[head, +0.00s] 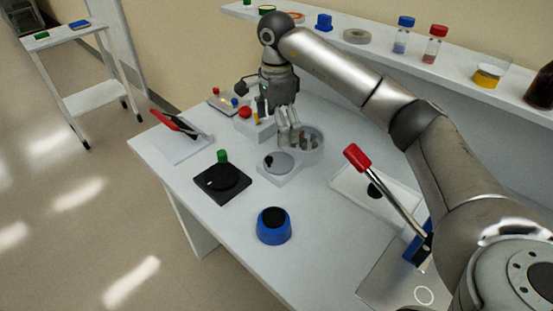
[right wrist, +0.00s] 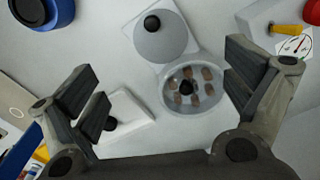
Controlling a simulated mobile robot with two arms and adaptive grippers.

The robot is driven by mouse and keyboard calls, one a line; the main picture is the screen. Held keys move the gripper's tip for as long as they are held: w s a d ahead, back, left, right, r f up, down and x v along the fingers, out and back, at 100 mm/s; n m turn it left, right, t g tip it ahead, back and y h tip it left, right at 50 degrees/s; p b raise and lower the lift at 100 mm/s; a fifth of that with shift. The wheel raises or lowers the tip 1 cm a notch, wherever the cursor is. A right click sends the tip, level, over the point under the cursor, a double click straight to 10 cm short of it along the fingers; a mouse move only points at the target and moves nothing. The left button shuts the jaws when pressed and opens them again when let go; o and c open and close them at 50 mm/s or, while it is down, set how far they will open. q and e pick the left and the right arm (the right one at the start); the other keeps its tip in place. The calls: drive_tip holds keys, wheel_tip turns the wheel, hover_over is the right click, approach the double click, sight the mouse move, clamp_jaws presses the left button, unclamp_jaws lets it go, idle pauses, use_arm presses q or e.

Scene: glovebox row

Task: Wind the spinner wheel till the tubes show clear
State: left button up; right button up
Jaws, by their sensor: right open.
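The spinner wheel (head: 283,161) is a grey disc with a dark knob on a white base, in the middle of the bench. It also shows in the right wrist view (right wrist: 168,46), its black knob near the top. A clear round drum (head: 314,151) adjoins the base. In the right wrist view the drum (right wrist: 172,105) holds several tubes with brownish contents (right wrist: 208,74) around a dark hub. My right gripper (head: 290,128) points down above the drum, beside the wheel. In the right wrist view its fingers (right wrist: 165,92) are wide apart with nothing held.
A black turntable with a green knob (head: 222,180), a blue round device (head: 273,229) and a red-handled lever (head: 375,178) stand nearby. A box with a red button (head: 246,113) is close behind my gripper. A shelf (head: 385,62) with bottles runs along the wall.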

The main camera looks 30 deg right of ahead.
sight(277, 164)
wheel_tip(277, 164, down, 10)
drive_tip(key=shift+f+p, duration=0.25)
drive_tip(key=shift+p, duration=0.55)
drive_tip(key=c, duration=0.9)
drive_tip(key=shift+s+a+r, duration=0.1)
drive_tip(key=shift+s+r, duration=0.05)
drive_tip(key=shift+s, duration=0.2)
drive_tip(key=c, duration=1)
clamp_jaws()
